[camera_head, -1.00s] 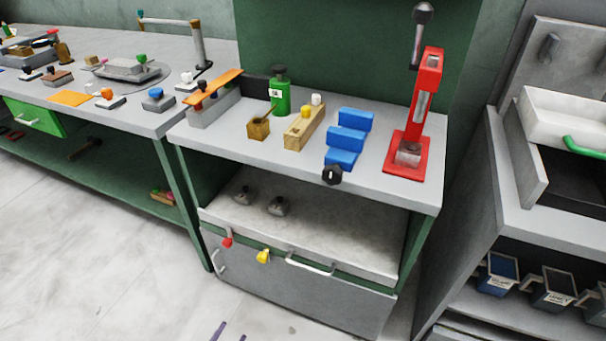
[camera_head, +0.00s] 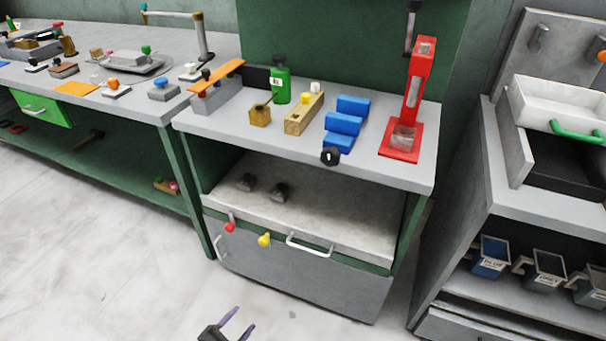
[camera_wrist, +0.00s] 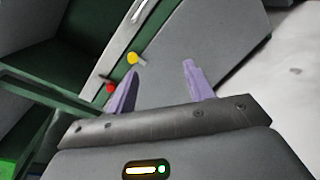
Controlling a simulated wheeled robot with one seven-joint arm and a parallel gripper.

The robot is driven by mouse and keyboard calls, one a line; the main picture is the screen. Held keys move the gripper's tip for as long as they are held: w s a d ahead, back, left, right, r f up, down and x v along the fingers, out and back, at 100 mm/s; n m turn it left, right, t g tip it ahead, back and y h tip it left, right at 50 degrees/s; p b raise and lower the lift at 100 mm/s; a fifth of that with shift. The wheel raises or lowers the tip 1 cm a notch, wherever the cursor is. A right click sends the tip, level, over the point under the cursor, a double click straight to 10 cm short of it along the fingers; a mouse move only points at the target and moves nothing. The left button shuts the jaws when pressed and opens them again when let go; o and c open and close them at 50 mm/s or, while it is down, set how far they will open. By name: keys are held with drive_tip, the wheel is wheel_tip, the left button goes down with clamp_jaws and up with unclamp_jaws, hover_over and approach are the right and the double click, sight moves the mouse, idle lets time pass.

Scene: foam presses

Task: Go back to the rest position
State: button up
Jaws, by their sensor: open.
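My gripper (camera_head: 238,322) shows at the bottom edge of the head view, over the pale floor in front of the bench. Its two purple fingers are apart with nothing between them. In the wrist view, my gripper (camera_wrist: 158,85) is also open and empty. Beyond its fingers are the grey cabinet front (camera_wrist: 205,35) and the red knob (camera_wrist: 111,88) and yellow knob (camera_wrist: 132,58). The gripper touches nothing that I can see.
The bench (camera_head: 375,172) holds a red press (camera_head: 414,95), blue blocks (camera_head: 345,125), a wooden block (camera_head: 303,115) and a green bottle (camera_head: 281,84). A white handle (camera_head: 309,245) sticks out from the cabinet. The floor (camera_head: 90,260) at left is clear.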

drive_tip(key=w+d+r+m+g+y, duration=0.1)
drive_tip(key=w+d+r+m+g, duration=0.2)
drive_tip(key=d+r+m+g, duration=0.4)
drive_tip(key=w+d+r+m+g+y, duration=0.1)
drive_tip(key=w+d+r+m+g, duration=0.2)
drive_tip(key=d+r+m+g, duration=0.5)
drive_tip(key=s+d+r+m+t+y, duration=0.2)
drive_tip(key=s+d+r+m+y, duration=0.15)
drive_tip(key=d+r, duration=0.5)
drive_tip(key=s+d+r+m+t+y, duration=0.2)
drive_tip(key=d+r+m+y, duration=0.2)
drive_tip(key=d+r, duration=0.5)
wheel_tip(320, 180, up, 26)
drive_tip(key=p, duration=2.7)
drive_tip(key=shift+d+f, duration=0.2)
drive_tip(key=shift+f+h, duration=0.1)
drive_tip(key=shift+h, duration=0.15)
